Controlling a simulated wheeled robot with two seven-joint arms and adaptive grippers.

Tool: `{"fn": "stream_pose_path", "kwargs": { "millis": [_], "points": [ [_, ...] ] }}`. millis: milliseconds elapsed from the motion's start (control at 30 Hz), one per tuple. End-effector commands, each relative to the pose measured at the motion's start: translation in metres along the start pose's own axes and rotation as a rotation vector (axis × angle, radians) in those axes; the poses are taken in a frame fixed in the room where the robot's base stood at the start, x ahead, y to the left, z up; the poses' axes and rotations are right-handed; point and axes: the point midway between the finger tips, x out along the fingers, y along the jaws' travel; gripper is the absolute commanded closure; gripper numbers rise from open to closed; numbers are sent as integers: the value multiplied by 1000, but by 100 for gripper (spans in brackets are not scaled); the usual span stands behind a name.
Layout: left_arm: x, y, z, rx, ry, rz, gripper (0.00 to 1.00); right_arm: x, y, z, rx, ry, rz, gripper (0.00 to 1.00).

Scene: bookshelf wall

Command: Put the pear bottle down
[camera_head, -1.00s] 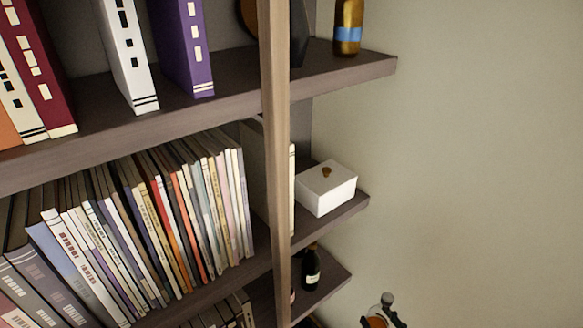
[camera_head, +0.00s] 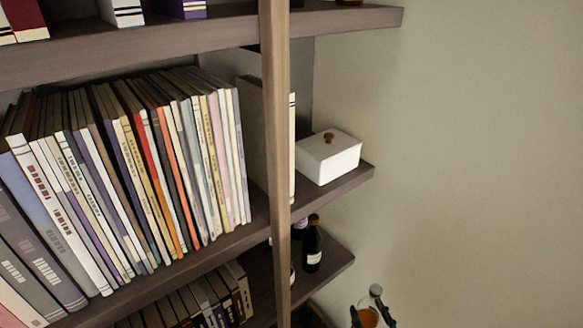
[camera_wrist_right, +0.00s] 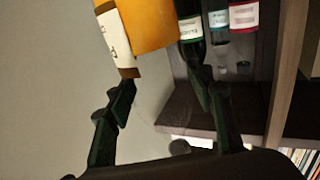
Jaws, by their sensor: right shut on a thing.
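The pear bottle shows at the bottom right of the head view as a clear bottle with amber contents (camera_head: 368,317) and a grey stopper. In the right wrist view its orange body (camera_wrist_right: 160,25) and a white and brown label fill the top, with faint clear glass below. My right gripper (camera_head: 370,313) is shut on it; in the wrist view the two dark fingers (camera_wrist_right: 165,95) are on either side of it. The bottle is in front of the wall, right of the shelves. Its base is out of view. My left gripper is not in view.
A dark bottle (camera_head: 313,245) stands on the lower right shelf (camera_head: 335,262). A white box (camera_head: 328,158) sits on the shelf above. A wooden upright (camera_head: 275,150) separates these from rows of books (camera_head: 150,180). Several labelled bottles (camera_wrist_right: 243,15) show in the wrist view. The wall at right is bare.

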Motion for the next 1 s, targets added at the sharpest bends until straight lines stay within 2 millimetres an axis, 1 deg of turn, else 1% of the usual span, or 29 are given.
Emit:
{"fn": "stream_pose_path", "kwargs": {
  "millis": [33, 100, 300, 433, 600, 733, 867, 1000],
  "points": [
    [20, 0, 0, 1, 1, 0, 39, 3, -2, 14, 4, 9, 22, 100],
    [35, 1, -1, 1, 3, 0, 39, 6, -3, 23, 4, 9, 53, 100],
    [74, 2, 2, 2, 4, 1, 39, 13, -4, 49, 10, 3, 145, 100],
    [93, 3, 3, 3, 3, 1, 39, 16, -3, 61, 15, -4, 197, 100],
    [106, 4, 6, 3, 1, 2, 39, 18, -1, 69, 19, -10, 240, 100],
    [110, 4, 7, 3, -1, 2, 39, 16, 0, 74, 22, -14, 259, 100],
    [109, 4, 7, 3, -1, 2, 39, 4, 0, 90, 21, -17, 273, 100],
    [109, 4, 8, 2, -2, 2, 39, -13, -5, 110, 21, -15, 272, 100]
  ]
}}
